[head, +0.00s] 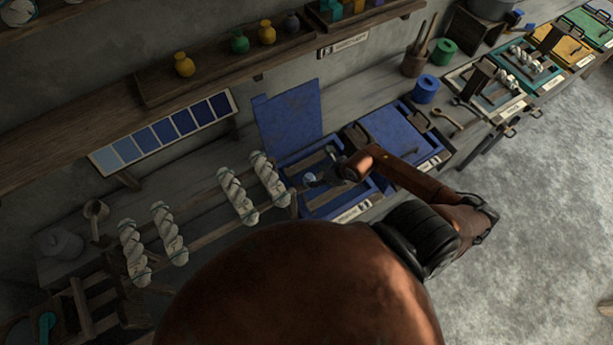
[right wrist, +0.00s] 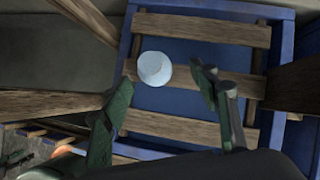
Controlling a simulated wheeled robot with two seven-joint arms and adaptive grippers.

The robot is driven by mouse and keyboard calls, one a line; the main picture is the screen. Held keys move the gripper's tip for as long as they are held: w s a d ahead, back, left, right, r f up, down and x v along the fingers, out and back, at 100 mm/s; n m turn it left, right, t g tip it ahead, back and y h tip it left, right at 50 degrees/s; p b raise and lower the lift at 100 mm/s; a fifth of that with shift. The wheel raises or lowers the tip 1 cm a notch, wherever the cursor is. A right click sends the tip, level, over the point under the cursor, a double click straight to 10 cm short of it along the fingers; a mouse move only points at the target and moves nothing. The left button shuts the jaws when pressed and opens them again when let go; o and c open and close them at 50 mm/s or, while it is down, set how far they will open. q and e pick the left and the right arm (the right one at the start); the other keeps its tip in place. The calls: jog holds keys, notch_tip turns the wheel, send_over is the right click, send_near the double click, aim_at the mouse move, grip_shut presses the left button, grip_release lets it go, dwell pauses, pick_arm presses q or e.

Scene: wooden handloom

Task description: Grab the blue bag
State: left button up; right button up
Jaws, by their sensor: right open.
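A small pale blue, rounded thing, probably the blue bag (right wrist: 154,69), shows in the right wrist view over the wooden slats (right wrist: 180,124) of an open blue vat (right wrist: 205,52). It also shows small in the head view (head: 310,178), beside my right gripper (head: 322,180). In the right wrist view my right gripper (right wrist: 160,84) is open. Its green-padded fingers lie to the left and right of the pale thing, with gaps visible on both sides. I cannot tell how far above it the fingertips are. My left gripper is not in view.
The vat's raised blue lid (head: 290,115) stands behind it. A closed blue vat (head: 400,137) is to the right. Twisted white yarn skeins (head: 238,196) hang on wooden rails to the left. A blue swatch strip (head: 165,132) and a shelf (head: 215,70) line the wall.

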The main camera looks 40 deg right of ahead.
aim_at(312, 177)
jog(key=shift+w+a+f+p, duration=0.15)
jog(key=shift+w+a+f, duration=0.25)
jog(key=shift+f, duration=0.2)
jog(key=shift+w+a+f+p, duration=0.15)
jog(key=shift+w+a+f, duration=0.15)
jog(key=shift+w+f, duration=0.2)
jog(key=shift+x, duration=1.25)
jog(key=shift+a+f, duration=0.1)
jog(key=shift+f, duration=0.4)
jog(key=c, duration=1.4)
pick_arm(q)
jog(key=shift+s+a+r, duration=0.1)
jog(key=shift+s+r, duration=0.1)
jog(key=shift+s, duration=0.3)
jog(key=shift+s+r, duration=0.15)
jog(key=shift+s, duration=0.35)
pick_arm(e)
jog(key=shift+o, duration=0.2)
